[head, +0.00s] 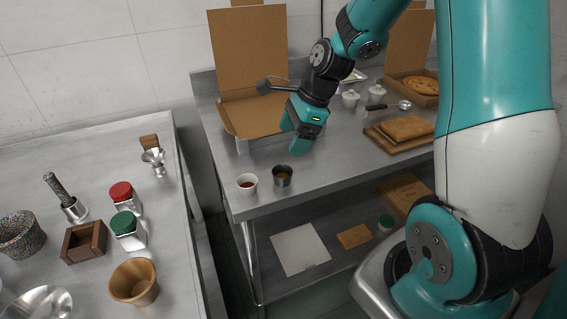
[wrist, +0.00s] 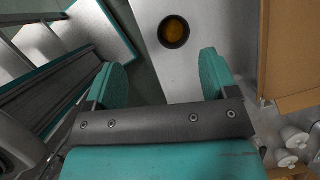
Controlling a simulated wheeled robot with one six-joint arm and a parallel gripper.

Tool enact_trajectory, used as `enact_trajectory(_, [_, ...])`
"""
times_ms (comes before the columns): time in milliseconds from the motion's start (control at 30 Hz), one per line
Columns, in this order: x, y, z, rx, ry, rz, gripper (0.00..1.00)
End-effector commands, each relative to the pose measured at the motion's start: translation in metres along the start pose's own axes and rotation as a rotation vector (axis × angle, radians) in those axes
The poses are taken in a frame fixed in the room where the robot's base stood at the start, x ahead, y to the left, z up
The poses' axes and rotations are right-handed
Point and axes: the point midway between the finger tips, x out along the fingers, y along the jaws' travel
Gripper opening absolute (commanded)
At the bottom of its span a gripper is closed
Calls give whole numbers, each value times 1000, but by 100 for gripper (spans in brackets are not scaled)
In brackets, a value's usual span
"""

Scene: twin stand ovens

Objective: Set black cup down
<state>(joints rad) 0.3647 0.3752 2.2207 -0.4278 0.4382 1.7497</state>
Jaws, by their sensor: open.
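The black cup (head: 282,176), with orange-brown contents, stands upright on the steel table (head: 330,165) near its front left part. It also shows from above in the wrist view (wrist: 174,32), beyond the fingertips. My gripper (head: 293,137) is above the table, behind and above the cup in the head view. In the wrist view its two teal fingers (wrist: 160,72) are wide apart with nothing between them. The gripper does not touch the cup.
An open pizza box (head: 240,115) lies behind. A wooden board (head: 399,143) is to the right. A counter (head: 165,200) with jars and bowls stands left across a gap.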

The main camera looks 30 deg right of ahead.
Motion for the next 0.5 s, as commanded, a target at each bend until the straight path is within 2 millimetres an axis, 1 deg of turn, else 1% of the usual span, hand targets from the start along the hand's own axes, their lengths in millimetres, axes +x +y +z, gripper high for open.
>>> enact_trajectory(33, [-8, 14, 24, -172, -5, 12, 79])
enact_trajectory(67, [-12, 24, 37, -292, -9, 21, 79])
enact_trajectory(100, [-19, 39, 56, -472, -15, 35, 79])
enact_trajectory(167, [-29, 67, 82, -765, -30, 57, 79])
enact_trajectory(200, [-36, 87, 97, -964, -43, 71, 79])
enact_trajectory(233, [-40, 102, 107, -1111, -53, 79, 79])
enact_trajectory(267, [-45, 118, 115, -1257, -66, 89, 79])
enact_trajectory(300, [-51, 138, 125, -1445, -84, 100, 79])
enact_trajectory(367, [-59, 166, 134, -1706, -112, 111, 79])
enact_trajectory(400, [-64, 183, 139, -1863, -132, 117, 79])
enact_trajectory(500, [-73, 217, 144, -2178, -176, 124, 79])
